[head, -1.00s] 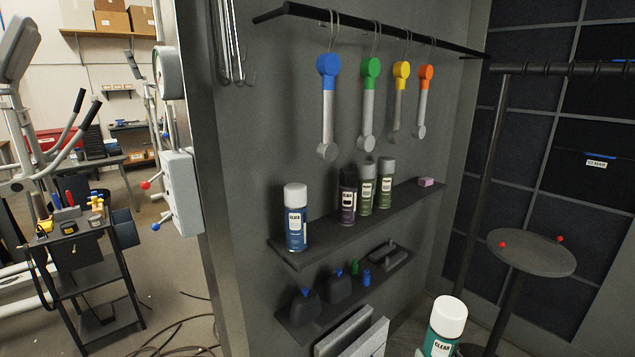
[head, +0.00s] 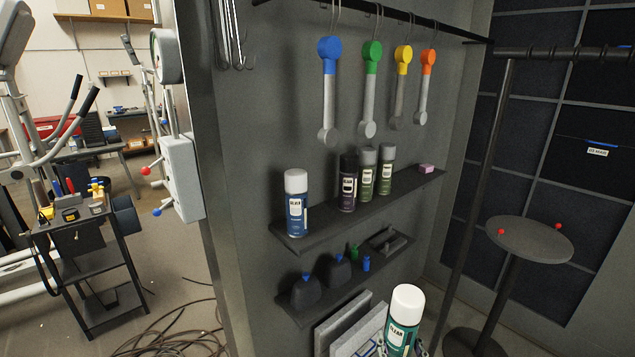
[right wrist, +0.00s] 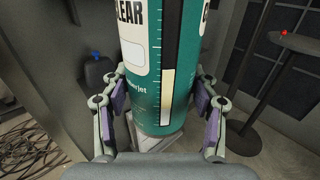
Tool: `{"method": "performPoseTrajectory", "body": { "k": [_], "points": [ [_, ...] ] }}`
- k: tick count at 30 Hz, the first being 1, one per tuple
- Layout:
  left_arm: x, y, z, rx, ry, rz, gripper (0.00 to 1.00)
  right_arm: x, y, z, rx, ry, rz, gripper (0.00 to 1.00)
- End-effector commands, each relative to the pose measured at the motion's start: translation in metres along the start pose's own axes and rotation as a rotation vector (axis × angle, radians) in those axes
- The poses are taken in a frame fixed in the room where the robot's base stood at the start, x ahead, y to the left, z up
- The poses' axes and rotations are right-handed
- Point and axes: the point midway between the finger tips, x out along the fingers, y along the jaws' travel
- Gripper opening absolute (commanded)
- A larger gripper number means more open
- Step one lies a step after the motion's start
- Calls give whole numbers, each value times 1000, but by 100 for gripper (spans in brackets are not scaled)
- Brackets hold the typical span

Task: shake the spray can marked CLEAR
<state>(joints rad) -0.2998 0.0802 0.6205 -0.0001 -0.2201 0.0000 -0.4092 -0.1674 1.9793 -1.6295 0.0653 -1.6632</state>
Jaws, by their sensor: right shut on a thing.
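The spray can marked CLEAR (head: 402,325) is teal with a white cap and a white label. It stands at the bottom of the head view, slightly tilted, in front of the lower shelf. In the right wrist view the can (right wrist: 158,70) fills the middle, with part of the word CLEAR readable at the top. My right gripper (right wrist: 160,103) is shut around the can, with purple-padded fingers on both sides. In the head view only a bit of the right gripper (head: 421,350) shows beside the can. My left gripper is not in view.
An upper shelf (head: 330,218) holds a blue can (head: 297,205), a purple can (head: 347,185), two green cans and a pink block. A lower shelf holds dark bottles. Colored wrenches hang above. A round stool (head: 528,243) and a pole stand at right.

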Motion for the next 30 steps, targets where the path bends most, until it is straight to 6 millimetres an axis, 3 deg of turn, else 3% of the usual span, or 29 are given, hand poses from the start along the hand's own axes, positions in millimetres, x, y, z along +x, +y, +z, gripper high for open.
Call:
{"method": "performPoseTrajectory", "body": {
  "k": [16, 18, 30],
  "points": [
    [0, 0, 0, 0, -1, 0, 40, 82, 0, 2, -5, -4, 1, 3],
    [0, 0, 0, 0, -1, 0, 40, 79, 0, 0, -2, -2, 0, 3],
    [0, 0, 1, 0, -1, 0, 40, 6, 0, -1, 3, 2, 0, 3]
  ]
}}
